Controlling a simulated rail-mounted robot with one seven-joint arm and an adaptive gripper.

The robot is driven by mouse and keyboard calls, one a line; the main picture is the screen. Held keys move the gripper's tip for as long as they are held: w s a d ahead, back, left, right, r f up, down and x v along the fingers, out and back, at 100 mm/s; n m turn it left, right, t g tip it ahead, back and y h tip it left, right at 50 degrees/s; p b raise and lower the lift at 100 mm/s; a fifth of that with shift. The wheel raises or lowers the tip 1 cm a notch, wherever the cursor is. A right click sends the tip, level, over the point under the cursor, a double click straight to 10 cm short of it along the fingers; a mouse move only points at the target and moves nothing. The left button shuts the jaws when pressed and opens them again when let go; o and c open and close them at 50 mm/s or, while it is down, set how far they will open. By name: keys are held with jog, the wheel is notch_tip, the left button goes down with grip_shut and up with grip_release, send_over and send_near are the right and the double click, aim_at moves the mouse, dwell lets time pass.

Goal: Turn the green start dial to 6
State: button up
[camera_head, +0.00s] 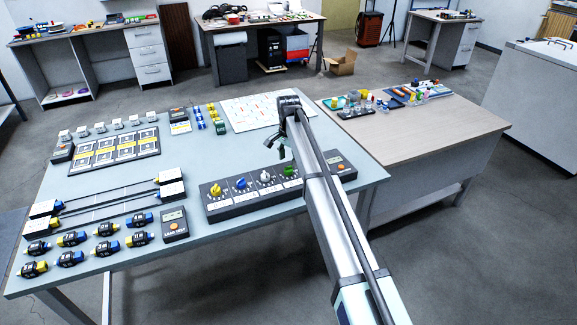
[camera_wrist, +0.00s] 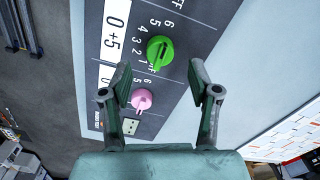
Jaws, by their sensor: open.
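The green start dial (camera_wrist: 160,50) shows in the wrist view on a dark panel (camera_wrist: 195,22), with printed numbers up to 6 around its left side. I cannot read for sure which number it points at. In the head view the green dial (camera_head: 291,170) is at the right of the dial row, partly hidden by my arm. My gripper (camera_head: 276,143) is above the panel. In the wrist view my gripper (camera_wrist: 160,76) is open and empty. Its fingertips are apart, below the green dial in the picture, one to each side, and not visibly touching it.
A pink dial (camera_wrist: 142,99) sits beside the green one, near the left finger. The yellow (camera_head: 215,190), blue (camera_head: 241,183) and white (camera_head: 265,177) dials share the panel. A white board (camera_head: 255,112) lies behind it.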

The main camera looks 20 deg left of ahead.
aim_at(289, 167)
notch_tip(289, 167, up, 8)
jog(key=shift+f, duration=0.15)
dwell(0.5)
